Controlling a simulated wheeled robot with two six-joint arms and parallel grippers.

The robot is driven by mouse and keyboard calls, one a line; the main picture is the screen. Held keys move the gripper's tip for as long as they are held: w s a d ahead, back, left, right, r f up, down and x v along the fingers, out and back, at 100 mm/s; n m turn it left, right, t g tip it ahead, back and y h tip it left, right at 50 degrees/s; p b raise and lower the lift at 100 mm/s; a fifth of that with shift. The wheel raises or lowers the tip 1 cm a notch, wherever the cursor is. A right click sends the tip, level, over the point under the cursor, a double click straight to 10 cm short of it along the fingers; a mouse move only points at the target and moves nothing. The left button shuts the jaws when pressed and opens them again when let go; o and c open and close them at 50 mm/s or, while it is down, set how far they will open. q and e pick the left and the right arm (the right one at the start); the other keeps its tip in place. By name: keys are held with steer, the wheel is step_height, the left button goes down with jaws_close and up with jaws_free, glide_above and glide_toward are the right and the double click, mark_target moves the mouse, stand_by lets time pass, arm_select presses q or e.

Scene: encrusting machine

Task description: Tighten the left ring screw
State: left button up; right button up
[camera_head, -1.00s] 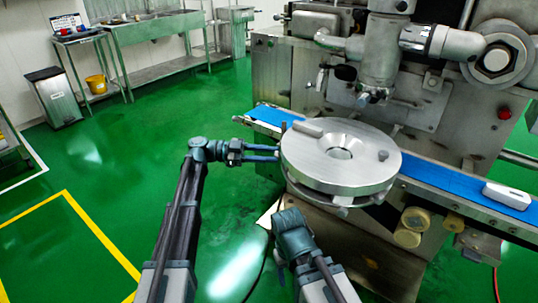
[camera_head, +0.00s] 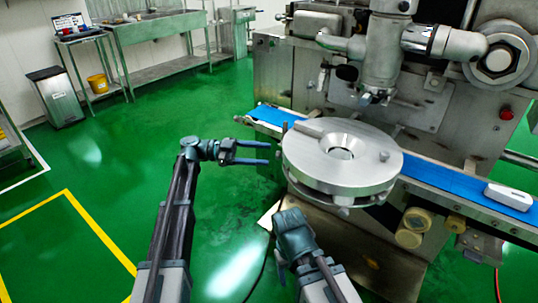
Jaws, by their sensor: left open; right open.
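The round metal ring assembly (camera_head: 318,158) of the encrusting machine sits in the middle of the head view, above the blue belt. A small knob (camera_head: 384,156) stands on its top at the right. The left ring screw cannot be made out clearly; a dark upright pin (camera_head: 285,128) shows at the ring's left edge. My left gripper (camera_head: 269,153) is open and empty, its two fingers pointing right, just left of the ring and apart from it. My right gripper (camera_head: 279,262) is low, below the ring; its fingers are mostly hidden by its own wrist.
The blue conveyor belt (camera_head: 455,182) runs behind the ring, with a white device (camera_head: 508,196) at its right. The machine's nozzle (camera_head: 376,95) hangs above the ring. The green floor (camera_head: 110,190) to the left is clear.

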arm_select(q)
steer(key=w+a, duration=0.1)
steer(key=a, duration=0.9)
steer(key=shift+a, duration=0.4)
